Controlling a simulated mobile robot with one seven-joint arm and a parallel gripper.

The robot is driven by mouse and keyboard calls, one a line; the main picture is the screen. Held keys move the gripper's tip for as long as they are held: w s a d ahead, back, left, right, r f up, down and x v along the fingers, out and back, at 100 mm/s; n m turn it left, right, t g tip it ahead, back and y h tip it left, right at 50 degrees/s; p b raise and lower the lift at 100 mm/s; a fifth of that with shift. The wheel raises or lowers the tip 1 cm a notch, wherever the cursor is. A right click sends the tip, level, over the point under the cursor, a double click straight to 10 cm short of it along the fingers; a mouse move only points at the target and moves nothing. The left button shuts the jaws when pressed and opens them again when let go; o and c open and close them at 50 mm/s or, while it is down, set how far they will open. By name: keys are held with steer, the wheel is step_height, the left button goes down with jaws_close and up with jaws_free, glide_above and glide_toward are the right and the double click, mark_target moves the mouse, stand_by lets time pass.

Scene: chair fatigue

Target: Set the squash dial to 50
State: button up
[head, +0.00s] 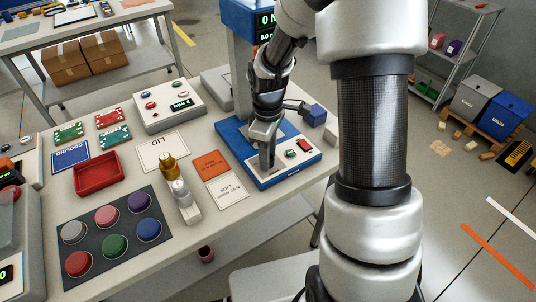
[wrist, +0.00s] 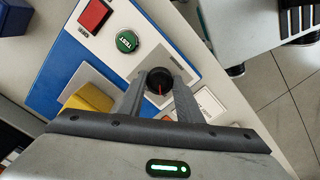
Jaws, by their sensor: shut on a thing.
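The squash dial (wrist: 157,79) is a small round black knob with a red pointer line, on the white panel of a blue-based machine. In the wrist view the red line runs towards the bottom of the picture, nearly straight. My gripper (wrist: 158,84) has its two grey fingers on either side of the knob, shut on it. In the head view my gripper (head: 267,163) reaches down to the left part of the machine's front panel (head: 287,168) and hides the dial. The scale marks and numbers around the dial cannot be read.
A green TEST button (wrist: 127,41) and a red switch (wrist: 95,15) sit beside the dial. A yellow block (wrist: 91,98) is close to the left finger.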

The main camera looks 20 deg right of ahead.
steer(key=m, duration=1.3)
steer(key=shift+a+r+m, duration=0.1)
steer(key=shift+a+m, duration=0.05)
steer(key=shift+m, duration=0.15)
steer(key=m, duration=0.4)
steer(key=shift+p, duration=0.4)
steer(key=shift+m+p, duration=0.5)
steer(key=shift+m, duration=1.4)
steer(key=o, duration=1)
steer(key=shift+o, duration=0.2)
step_height(320, 180, up, 17)
steer(key=p, duration=0.2)
steer(key=shift+r, duration=0.2)
